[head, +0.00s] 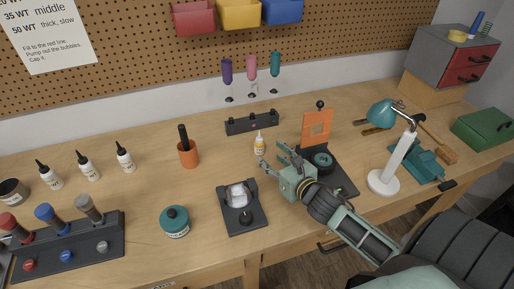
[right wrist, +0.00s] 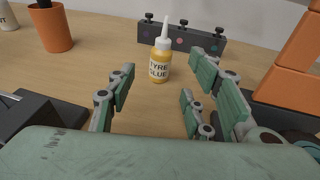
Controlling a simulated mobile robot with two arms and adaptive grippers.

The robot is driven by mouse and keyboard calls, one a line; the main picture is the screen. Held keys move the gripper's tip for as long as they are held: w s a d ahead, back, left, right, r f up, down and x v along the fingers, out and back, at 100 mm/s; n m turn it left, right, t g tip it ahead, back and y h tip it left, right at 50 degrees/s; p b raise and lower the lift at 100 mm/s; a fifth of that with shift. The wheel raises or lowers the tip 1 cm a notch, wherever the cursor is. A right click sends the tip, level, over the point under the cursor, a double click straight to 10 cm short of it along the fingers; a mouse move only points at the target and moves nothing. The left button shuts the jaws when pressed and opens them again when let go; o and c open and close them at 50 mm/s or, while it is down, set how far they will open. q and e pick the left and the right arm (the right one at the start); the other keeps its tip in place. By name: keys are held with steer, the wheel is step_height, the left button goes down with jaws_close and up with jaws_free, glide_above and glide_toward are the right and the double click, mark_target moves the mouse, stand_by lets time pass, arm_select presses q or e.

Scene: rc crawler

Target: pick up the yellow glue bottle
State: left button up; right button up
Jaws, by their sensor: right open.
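The yellow glue bottle (head: 259,145) stands upright on the workbench, with a white cap and nozzle. In the right wrist view the bottle (right wrist: 160,58) shows a label reading "TYRE GLUE" and stands ahead of the fingers, touched by none of them. My right gripper (head: 272,155) is open and empty, just in front of and to the right of the bottle. In the right wrist view its fingers (right wrist: 165,90) are spread wide, with bare bench between them. My left gripper is not in view.
A dark rack (head: 252,122) stands behind the bottle. An orange stand (head: 317,127) on a black base is close to the right of my gripper. An orange cup (head: 188,154) stands left, and a black tray (head: 240,219) is in front. Bench around the bottle is clear.

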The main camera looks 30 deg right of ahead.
mark_target(262, 147)
steer(key=shift+r+p+x, duration=0.2)
steer(key=shift+p+x, duration=0.25)
steer(key=shift+x, duration=0.65)
steer(key=p+x, duration=0.1)
steer(key=x, duration=0.2)
steer(key=shift+w+d+f, duration=0.1)
steer(key=shift+w, duration=0.1)
steer(key=shift+w+f, duration=0.2)
steer(key=shift+w, duration=0.2)
steer(key=shift+s, duration=0.1)
steer(key=shift+c, duration=0.5)
jaws_close()
